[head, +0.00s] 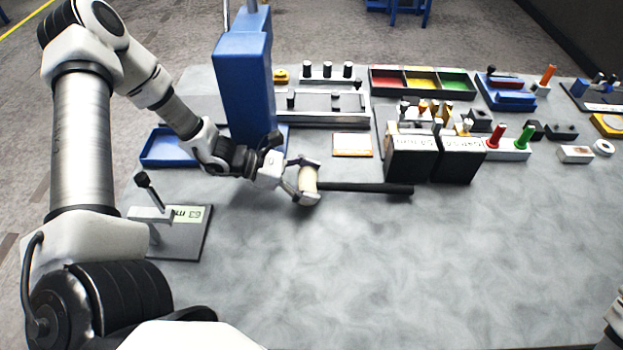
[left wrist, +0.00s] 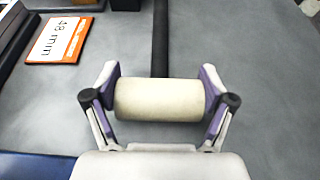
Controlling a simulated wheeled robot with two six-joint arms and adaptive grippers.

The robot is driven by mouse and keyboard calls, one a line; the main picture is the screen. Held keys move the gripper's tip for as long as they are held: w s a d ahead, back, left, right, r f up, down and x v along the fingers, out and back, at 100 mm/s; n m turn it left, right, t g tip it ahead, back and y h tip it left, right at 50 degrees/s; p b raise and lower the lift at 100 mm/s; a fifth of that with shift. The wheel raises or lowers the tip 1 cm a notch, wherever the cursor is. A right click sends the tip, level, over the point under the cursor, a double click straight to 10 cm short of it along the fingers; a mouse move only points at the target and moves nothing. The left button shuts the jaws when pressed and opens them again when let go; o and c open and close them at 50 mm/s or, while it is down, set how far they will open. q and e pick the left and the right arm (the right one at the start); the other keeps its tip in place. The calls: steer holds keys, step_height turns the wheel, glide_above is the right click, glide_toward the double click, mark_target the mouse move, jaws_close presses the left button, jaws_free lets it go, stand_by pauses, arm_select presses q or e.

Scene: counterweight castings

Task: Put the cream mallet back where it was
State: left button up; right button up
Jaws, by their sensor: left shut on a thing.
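The mallet has a cream cylindrical head (head: 308,184) and a long black handle (head: 365,188) that points right in the head view. My left gripper (head: 303,190) is shut on the cream head. In the left wrist view the head (left wrist: 160,100) lies crosswise between the two fingers, with the left gripper (left wrist: 160,102) gripping its two ends. The handle (left wrist: 160,40) runs away from the gripper there. The mallet is at or just above the grey table; I cannot tell whether it touches. My right gripper does not show; only a bit of my right arm is at the lower right corner.
Two black blocks (head: 411,160) stand near the handle's far end. A label card (head: 352,145) lies behind the handle. A blue column (head: 246,90) rises behind my left gripper, with a blue tray (head: 165,147) to its left. The front table (head: 400,270) is clear.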

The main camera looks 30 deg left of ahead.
arm_select(q)
steer(key=shift+f+b, duration=0.35)
steer(key=o, duration=1.7)
step_height(320, 180, up, 10)
